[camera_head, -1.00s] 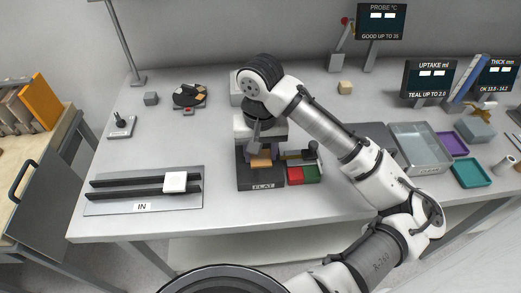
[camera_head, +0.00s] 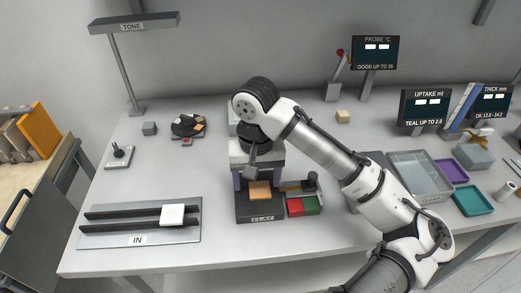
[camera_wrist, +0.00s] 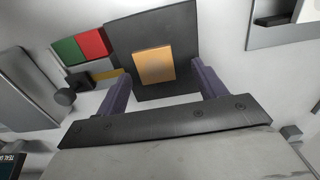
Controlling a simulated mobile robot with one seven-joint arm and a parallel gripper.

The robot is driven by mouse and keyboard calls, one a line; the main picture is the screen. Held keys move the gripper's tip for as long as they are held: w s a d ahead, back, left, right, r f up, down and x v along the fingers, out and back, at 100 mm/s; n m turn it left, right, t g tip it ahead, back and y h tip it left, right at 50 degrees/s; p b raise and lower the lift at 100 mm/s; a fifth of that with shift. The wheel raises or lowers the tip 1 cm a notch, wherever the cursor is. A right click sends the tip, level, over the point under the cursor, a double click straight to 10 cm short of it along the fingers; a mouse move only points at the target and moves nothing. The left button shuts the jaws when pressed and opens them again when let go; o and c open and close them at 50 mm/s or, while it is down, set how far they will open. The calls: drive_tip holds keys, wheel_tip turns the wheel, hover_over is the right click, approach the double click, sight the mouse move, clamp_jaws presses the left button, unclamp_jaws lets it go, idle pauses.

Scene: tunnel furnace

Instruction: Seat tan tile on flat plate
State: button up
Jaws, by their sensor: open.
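The tan tile (camera_head: 260,190) lies on the dark plate labelled FLAT (camera_head: 258,207). In the wrist view the tile (camera_wrist: 154,66) sits on the dark plate (camera_wrist: 181,25), inside the plate's edges and slightly turned. My gripper (camera_head: 252,178) is above the plate, its purple fingers spread. In the wrist view my gripper (camera_wrist: 161,85) shows its fingers wide apart, one on each side of the tile and clear of it, with nothing between them touching.
A red and green block pair (camera_head: 303,205) stands right of the plate. The IN rails (camera_head: 110,228) with a white tile (camera_head: 172,214) lie to the left. A clear bin (camera_head: 420,175) and a teal tray (camera_head: 472,201) are at right. Bare table lies between rails and plate.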

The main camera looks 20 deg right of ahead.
wheel_tip(320, 180, up, 12)
drive_tip(key=d, duration=0.1)
drive_tip(key=shift+s, duration=0.2)
